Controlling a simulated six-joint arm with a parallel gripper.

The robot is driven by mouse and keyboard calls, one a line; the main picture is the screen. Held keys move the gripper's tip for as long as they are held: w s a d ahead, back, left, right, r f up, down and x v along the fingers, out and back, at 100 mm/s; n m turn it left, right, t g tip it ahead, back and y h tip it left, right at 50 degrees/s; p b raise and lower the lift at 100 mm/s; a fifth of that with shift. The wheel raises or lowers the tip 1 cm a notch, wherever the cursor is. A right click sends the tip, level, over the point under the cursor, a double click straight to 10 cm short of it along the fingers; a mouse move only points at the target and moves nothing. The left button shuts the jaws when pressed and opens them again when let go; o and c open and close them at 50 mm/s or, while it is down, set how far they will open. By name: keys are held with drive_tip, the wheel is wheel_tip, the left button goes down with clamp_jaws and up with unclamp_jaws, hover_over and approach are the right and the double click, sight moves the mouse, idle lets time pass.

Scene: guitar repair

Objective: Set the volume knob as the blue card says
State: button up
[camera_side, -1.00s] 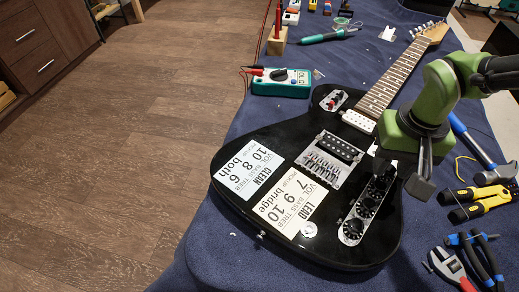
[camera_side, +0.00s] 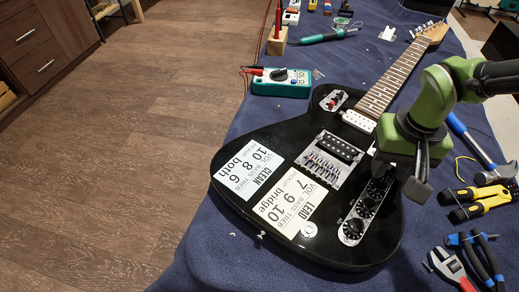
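The black guitar (camera_side: 262,140) lies on its back with its controls facing up. A pale bluish card (camera_side: 247,172) marked CLEAN lies on its body, reading 10, 8, 6 and "both". A cream card (camera_side: 300,204) marked LEAD lies beside it, reading 7, 9, 10 and "bridge". The silver control plate (camera_side: 347,238) carries a row of black knobs; the lowest knob (camera_side: 353,228) is uncovered. My gripper (camera_side: 396,178) points down over the plate's upper end. It hides what is there, so I cannot tell whether its fingers touch a knob or how far apart they are.
A teal multimeter (camera_side: 281,83) lies left of the neck. A blue hammer (camera_side: 470,140), yellow-handled tools (camera_side: 480,200) and red-and-blue pliers (camera_side: 452,266) lie to the right. The blue cloth (camera_side: 225,262) is clear at the lower left.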

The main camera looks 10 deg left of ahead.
drive_tip(key=c, duration=0.4)
drive_tip(key=m, duration=1.2)
drive_tip(key=o, duration=0.4)
